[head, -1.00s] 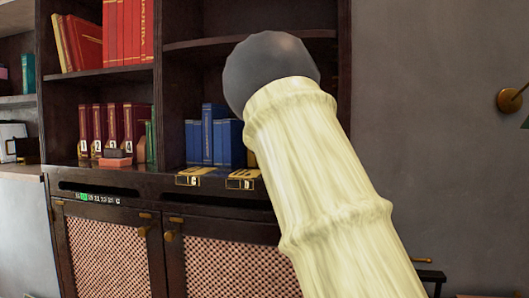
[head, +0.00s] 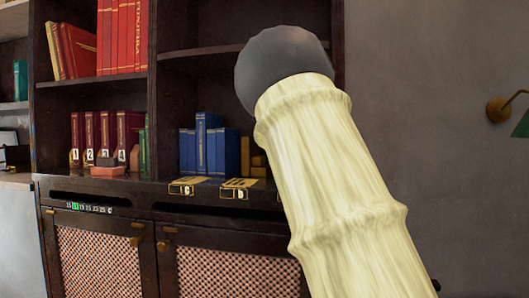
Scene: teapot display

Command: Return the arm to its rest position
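A cream, ribbed link of my arm (head: 335,170) rises from the bottom right, leaning left, and ends in a dark grey ball joint (head: 283,68). It fills the right-centre of the head view and hides part of the cabinet. My gripper is outside the picture, so its opening and anything in it cannot be seen.
A dark wood bookcase (head: 245,51) stands ahead. Red books (head: 123,38), blue books (head: 207,148) and numbered red volumes (head: 90,138) fill its shelves. Flat pieces marked C (head: 187,187) and D (head: 238,188) lie on the ledge above lattice doors (head: 98,262). A wall lamp (head: 500,108) hangs right.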

